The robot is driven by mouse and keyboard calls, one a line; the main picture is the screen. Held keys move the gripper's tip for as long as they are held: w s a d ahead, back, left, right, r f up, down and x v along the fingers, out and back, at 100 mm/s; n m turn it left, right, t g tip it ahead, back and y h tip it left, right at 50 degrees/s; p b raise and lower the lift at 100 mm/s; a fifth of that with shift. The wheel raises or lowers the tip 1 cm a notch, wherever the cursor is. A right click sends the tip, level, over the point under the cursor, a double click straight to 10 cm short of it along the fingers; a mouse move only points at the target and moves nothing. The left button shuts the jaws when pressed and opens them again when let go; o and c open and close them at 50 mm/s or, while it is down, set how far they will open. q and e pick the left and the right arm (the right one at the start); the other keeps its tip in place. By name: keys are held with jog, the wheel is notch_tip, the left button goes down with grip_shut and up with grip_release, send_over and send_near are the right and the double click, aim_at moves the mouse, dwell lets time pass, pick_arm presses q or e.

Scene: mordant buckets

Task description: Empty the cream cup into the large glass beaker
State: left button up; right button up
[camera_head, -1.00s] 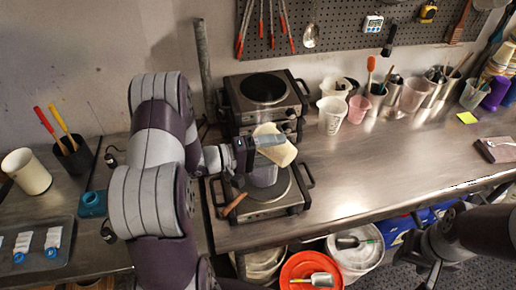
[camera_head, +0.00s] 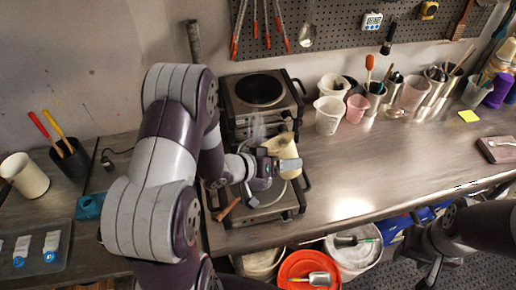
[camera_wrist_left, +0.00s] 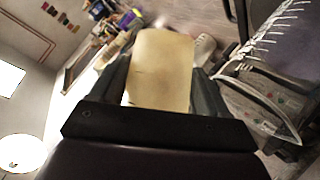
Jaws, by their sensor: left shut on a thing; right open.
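My left gripper (camera_head: 276,168) is shut on the cream cup (camera_head: 286,150), above the front hotplate. The cup is tilted in the head view. In the left wrist view the cup (camera_wrist_left: 160,70) fills the space between the two fingers. The large glass beaker is mostly hidden behind my left gripper and wrist over the front hotplate, so I cannot tell how the cup's mouth lines up with it. The cup's contents are not visible. My right gripper (camera_head: 432,270) is open and empty, low at the bottom right, in front of the bench.
The front hotplate (camera_head: 270,211) has a wooden-handled tool (camera_head: 228,208) at its left. A second hotplate (camera_head: 262,92) stands behind. White (camera_head: 329,116) and pink (camera_head: 357,108) cups stand to the right. The bench (camera_head: 385,160) is clear at centre right. Buckets (camera_head: 310,268) stand below.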

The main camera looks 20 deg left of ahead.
pick_arm(q)
jog(key=shift+m+y, duration=0.5)
jog(key=f+b, duration=0.1)
jog(key=s+f+b, duration=0.1)
jog(key=f, duration=0.1)
jog(key=s+d+f+b, duration=0.1)
jog(key=shift+d+f, duration=0.1)
jog(key=shift+f, duration=0.2)
jog(key=d+f+m+y+b, duration=0.1)
jog(key=b, duration=0.2)
jog(key=d+f+m+t+y+b, duration=0.1)
jog(key=f+m+b, duration=0.1)
jog(key=b, duration=0.1)
jog(key=shift+f+y, duration=0.1)
jog(key=shift+y, duration=0.3)
pick_arm(e)
notch_tip(320, 180, down, 11)
jog(key=shift+s+a, duration=0.2)
jog(key=shift+s, duration=0.1)
pick_arm(q)
jog(key=shift+s, duration=0.15)
pick_arm(e)
jog(key=shift+s, duration=0.1)
jog(key=shift+r, duration=0.15)
